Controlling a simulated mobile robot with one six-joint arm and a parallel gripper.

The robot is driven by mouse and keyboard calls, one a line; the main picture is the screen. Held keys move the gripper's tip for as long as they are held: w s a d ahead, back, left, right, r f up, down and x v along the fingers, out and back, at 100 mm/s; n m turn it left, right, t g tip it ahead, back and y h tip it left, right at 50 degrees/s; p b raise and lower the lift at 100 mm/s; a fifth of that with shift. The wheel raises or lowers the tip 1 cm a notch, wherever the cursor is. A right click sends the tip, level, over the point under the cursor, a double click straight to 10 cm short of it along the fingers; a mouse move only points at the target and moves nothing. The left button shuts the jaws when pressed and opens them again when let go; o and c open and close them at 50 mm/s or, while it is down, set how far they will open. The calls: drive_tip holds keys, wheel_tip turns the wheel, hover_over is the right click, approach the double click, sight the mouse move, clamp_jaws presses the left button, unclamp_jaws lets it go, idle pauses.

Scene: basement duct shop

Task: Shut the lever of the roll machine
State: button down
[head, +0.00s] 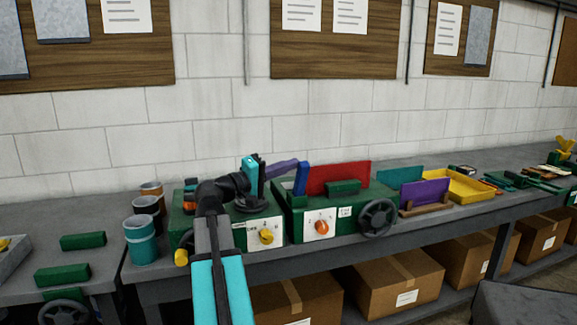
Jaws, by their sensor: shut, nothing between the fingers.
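A green machine (290,223) with an orange knob (321,227), a white dial plate and a black handwheel (377,217) stands on the bench; I take it to be the roll machine. A blue lever (301,179) stands nearly upright, slightly tilted, at its left end. My gripper (291,164), purple at its end, reaches right from the wrist. It looks shut and empty, with its tip close to the lever's top. I cannot tell whether they touch. My arm hides part of a second green machine (264,211) with a yellow knob (267,237) on the left.
A red panel (338,178) stands behind the orange-knob machine. Cups, including a teal one (141,240), stand left of my arm. Cardboard boxes (398,283) fill the lower shelf.

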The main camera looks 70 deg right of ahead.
drive_tip(key=shift+s, duration=0.15)
drive_tip(key=shift+w+d+r, duration=0.85)
drive_tip(key=shift+w+d, duration=0.4)
drive_tip(key=shift+d, duration=0.15)
drive_tip(key=v, duration=1)
drive_tip(key=shift+b, duration=0.35)
drive_tip(key=shift+w, duration=0.1)
